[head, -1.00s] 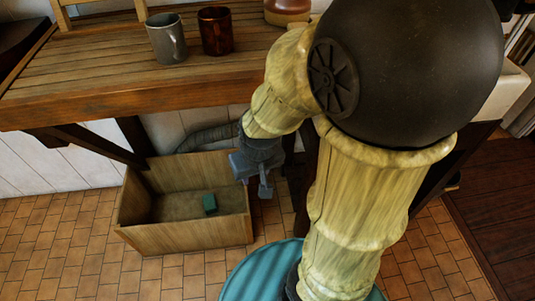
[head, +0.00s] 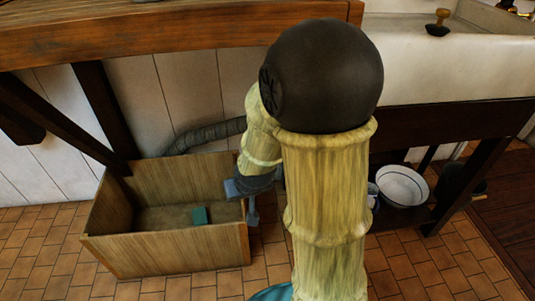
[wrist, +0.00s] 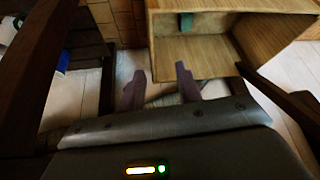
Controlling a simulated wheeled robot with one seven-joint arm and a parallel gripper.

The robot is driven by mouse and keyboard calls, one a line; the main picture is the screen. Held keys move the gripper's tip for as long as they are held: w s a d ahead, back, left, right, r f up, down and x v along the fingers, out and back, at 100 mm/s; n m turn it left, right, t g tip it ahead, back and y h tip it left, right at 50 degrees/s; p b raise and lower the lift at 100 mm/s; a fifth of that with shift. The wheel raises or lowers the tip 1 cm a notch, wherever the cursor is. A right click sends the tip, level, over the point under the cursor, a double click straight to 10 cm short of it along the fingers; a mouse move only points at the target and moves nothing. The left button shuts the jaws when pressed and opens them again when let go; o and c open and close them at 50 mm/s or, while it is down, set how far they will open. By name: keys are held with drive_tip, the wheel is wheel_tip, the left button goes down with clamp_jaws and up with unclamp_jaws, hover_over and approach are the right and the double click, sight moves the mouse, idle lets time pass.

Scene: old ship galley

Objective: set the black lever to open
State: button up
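I cannot make out a black lever in either view. My gripper (head: 252,207) hangs low under the wooden counter, by the right side of the open wooden crate, and my own arm hides part of it in the head view. In the wrist view my gripper (wrist: 160,78) shows two fingers standing apart with nothing between them, so it is open and empty. What lies behind my arm is hidden.
The crate (head: 165,255) stands on the tiled floor with a green block (head: 200,216) inside. A grey hose (head: 208,135) runs behind it. The counter (head: 180,28) overhangs. At right are a white sink (head: 430,75), a white basin (head: 402,186) and a dark support.

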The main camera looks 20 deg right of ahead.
drive_tip(key=w+d+f+m+t+h, duration=0.1)
drive_tip(key=w+d+f+t, duration=0.25)
drive_tip(key=w, duration=0.35)
drive_tip(key=w+d+f+m+t+h, duration=0.1)
drive_tip(key=w+d+f+t, duration=0.1)
drive_tip(key=w+f, duration=0.3)
drive_tip(key=w+d+f+m+t+h, duration=0.2)
drive_tip(key=d+f+t+h, duration=0.2)
drive_tip(key=d+t+h, duration=0.1)
drive_tip(key=shift+d+f+m+h, duration=0.15)
drive_tip(key=shift+d+m+h, duration=0.35)
drive_tip(key=shift+d, duration=0.45)
drive_tip(key=shift+w, duration=0.1)
drive_tip(key=b+x, duration=0.6)
drive_tip(key=x, duration=1)
drive_tip(key=shift+b, duration=0.3)
drive_tip(key=shift+w+d, duration=0.4)
drive_tip(key=shift+w, duration=0.2)
clamp_jaws()
